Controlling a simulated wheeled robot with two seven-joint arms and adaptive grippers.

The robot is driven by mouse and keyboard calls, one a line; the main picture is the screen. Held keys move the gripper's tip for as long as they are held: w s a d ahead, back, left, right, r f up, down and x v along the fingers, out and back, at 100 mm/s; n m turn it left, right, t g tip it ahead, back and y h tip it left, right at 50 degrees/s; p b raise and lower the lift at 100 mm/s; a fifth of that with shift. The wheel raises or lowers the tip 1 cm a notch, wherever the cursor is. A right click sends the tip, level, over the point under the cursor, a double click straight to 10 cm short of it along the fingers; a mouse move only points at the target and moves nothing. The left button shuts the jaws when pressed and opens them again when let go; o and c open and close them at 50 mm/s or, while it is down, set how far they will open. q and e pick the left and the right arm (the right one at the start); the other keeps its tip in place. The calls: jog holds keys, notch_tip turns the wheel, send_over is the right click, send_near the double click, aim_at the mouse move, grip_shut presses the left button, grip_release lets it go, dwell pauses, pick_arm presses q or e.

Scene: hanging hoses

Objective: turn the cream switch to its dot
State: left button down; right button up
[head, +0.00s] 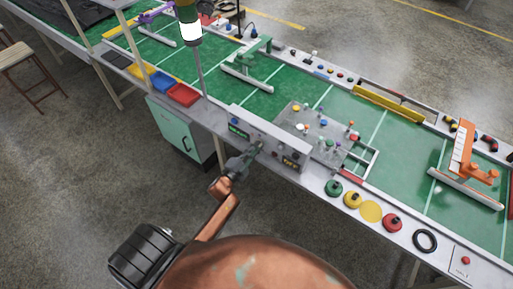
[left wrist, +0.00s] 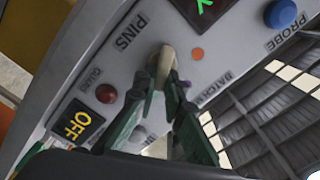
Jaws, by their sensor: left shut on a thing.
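The cream switch (left wrist: 165,62) sits on the grey control panel in the left wrist view. It is a narrow lever, its upper end near the word PINS. An orange dot (left wrist: 197,54) lies on the panel to the right of the switch, a small gap away; the lever does not point at it. My left gripper (left wrist: 168,88) has its green fingers closed on the switch from both sides, partly hiding its lower end. In the head view my left gripper (head: 254,150) reaches the panel (head: 270,134) at the bench's near edge; the switch is hidden there. My right gripper is in neither view.
Near the switch are a red button (left wrist: 106,93), a blue knob (left wrist: 285,14) and a lit OFF display (left wrist: 77,124). Behind the panel a grey plate (head: 312,122) carries several small pins. Coloured round pieces and a black ring (head: 425,241) lie along the bench's right front.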

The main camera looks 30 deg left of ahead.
pick_arm(q)
jog(key=c, duration=2)
grip_release()
jog(key=shift+s, duration=0.15)
jog(key=s, duration=0.7)
jog(key=s+a, duration=0.1)
jog(key=s, duration=0.3)
jog(key=shift+s, duration=0.35)
